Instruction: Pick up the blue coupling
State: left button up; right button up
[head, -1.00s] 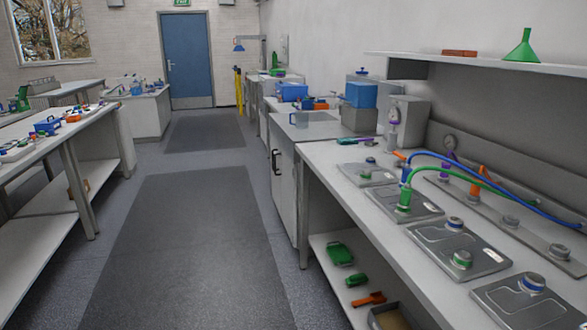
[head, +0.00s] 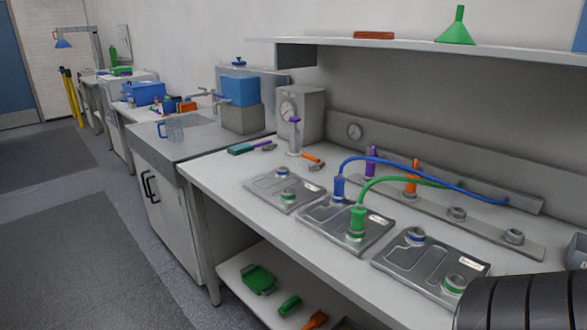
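The blue coupling (head: 338,189) stands upright at the near end of a blue hose (head: 420,171), on the back left of the middle metal plate (head: 374,237) on the bench. The hose arches from it to the right, toward the rail at the back. The green coupling (head: 358,220) stands just in front and to the right of it on the same plate, with a green hose (head: 395,181) rising from it. Neither of my grippers shows. A dark ribbed part at the bottom right looks like a piece of my own arm.
Metal plates with round ports lie to the left (head: 285,190) and right (head: 430,266). A purple fitting (head: 371,161) and an orange fitting (head: 411,179) stand along the back rail. A shelf (head: 400,43) with a green funnel (head: 456,27) overhangs the bench's back.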

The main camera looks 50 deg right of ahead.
aim_at(339, 181)
jog(key=i, duration=2.45)
jog(key=z, duration=1.85)
